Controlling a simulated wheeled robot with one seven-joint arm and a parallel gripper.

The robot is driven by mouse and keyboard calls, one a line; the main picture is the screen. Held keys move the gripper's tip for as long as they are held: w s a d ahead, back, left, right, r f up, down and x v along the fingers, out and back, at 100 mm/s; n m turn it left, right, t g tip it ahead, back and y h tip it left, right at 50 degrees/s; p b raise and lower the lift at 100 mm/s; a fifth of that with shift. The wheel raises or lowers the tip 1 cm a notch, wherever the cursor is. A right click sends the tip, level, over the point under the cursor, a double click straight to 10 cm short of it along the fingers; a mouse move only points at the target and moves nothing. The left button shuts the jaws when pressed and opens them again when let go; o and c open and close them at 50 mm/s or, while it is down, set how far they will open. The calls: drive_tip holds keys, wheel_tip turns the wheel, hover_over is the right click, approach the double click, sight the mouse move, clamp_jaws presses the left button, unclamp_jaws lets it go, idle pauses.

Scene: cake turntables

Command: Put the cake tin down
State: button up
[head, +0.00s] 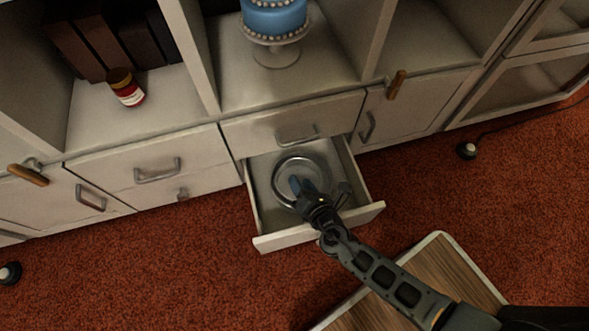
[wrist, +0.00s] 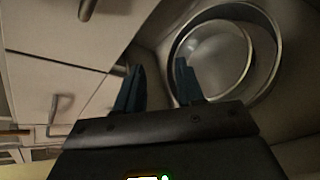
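The cake tin (head: 287,164) is a round, shiny metal pan lying in an open drawer (head: 265,218) of the white cabinet. My gripper (head: 297,185) reaches down into the drawer and hides part of the tin in the head view. In the wrist view the tin (wrist: 225,60) is at the upper right, its bare inside showing. There the two dark blue fingers of my gripper (wrist: 158,78) stand apart with nothing seen between them. The right finger overlaps the tin's left edge; I cannot tell whether it touches.
A blue cake (head: 275,18) on a white stand is on the shelf above the drawer. A red jar (head: 126,88) and dark books (head: 95,45) are on the left shelf. A wooden-topped surface (head: 445,270) lies at the lower right.

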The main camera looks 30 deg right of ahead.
drive_tip(key=v, duration=0.4)
drive_tip(key=shift+p, duration=0.4)
drive_tip(key=s+m, duration=0.1)
drive_tip(key=s, duration=0.1)
drive_tip(key=s+r+m, duration=0.1)
drive_tip(key=s+m, duration=0.1)
drive_tip(key=s, duration=0.1)
drive_tip(key=s+r+m+g, duration=0.1)
drive_tip(key=s+m, duration=0.1)
drive_tip(key=s, duration=0.1)
drive_tip(key=shift+d+y, duration=0.3)
drive_tip(key=shift+d, duration=0.1)
drive_tip(key=s+r+m+y, duration=0.1)
drive_tip(key=s+r+m, duration=0.6)
drive_tip(key=s+r, duration=0.15)
drive_tip(key=s+r+m+t, duration=0.1)
drive_tip(key=s+r+m, duration=0.2)
drive_tip(key=r, duration=0.9)
drive_tip(key=s+r+m+t, duration=0.2)
drive_tip(key=s+r+m, duration=0.1)
drive_tip(key=r+m, duration=0.7)
wheel_tip(320, 180, up, 3)
drive_tip(key=shift+s+d+f+m, duration=0.15)
drive_tip(key=shift+d+m, duration=0.15)
drive_tip(key=shift+d, duration=0.2)
